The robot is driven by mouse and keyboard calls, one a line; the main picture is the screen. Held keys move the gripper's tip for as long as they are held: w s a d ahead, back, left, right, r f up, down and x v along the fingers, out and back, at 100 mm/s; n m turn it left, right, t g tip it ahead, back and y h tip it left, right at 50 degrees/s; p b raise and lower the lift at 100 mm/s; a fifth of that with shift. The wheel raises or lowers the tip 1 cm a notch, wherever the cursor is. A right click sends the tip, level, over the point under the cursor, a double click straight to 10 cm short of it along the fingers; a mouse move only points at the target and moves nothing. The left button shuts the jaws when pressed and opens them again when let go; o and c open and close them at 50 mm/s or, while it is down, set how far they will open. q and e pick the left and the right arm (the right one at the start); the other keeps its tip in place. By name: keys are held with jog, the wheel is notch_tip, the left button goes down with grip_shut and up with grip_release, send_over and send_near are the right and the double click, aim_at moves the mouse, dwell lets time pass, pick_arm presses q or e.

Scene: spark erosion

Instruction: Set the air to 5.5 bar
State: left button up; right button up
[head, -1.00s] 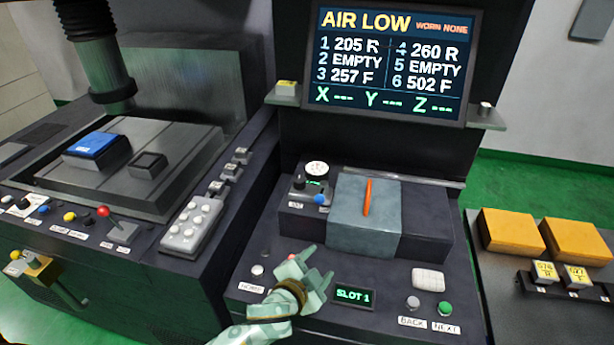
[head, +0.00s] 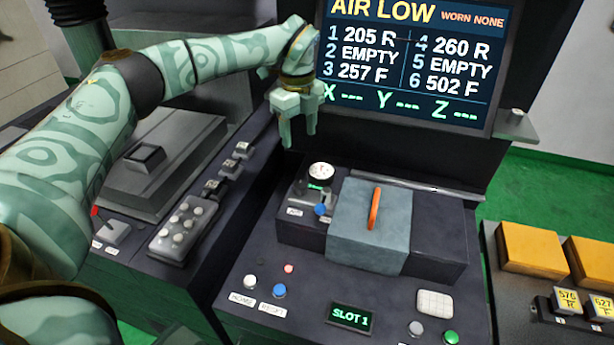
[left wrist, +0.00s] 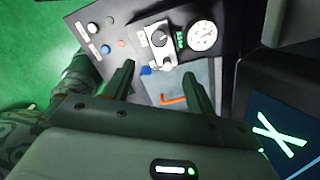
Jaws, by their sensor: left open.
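The air unit is a small grey block (head: 316,198) on the dark console, with a round white gauge (head: 320,170), a black knob (head: 299,187) and a blue button or knob (head: 320,210). The left wrist view shows its gauge (left wrist: 202,36), knob (left wrist: 160,39) and small green display (left wrist: 180,41); the readings are too small to read. The screen (head: 408,62) says AIR LOW. My left gripper (head: 298,138) is open and empty, above and slightly left of the air unit, apart from it. It also shows in the left wrist view (left wrist: 156,78). My right gripper is out of view.
In front are buttons and a SLOT 1 display (head: 350,317). The screen stands close behind my gripper. A keypad (head: 183,223) is at left.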

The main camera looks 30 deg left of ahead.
aim_at(299, 184)
pick_arm(q)
notch_tip(299, 184, down, 16)
jog(key=shift+f+b, duration=0.1)
jog(key=shift+b, duration=0.6)
jog(key=c, duration=1)
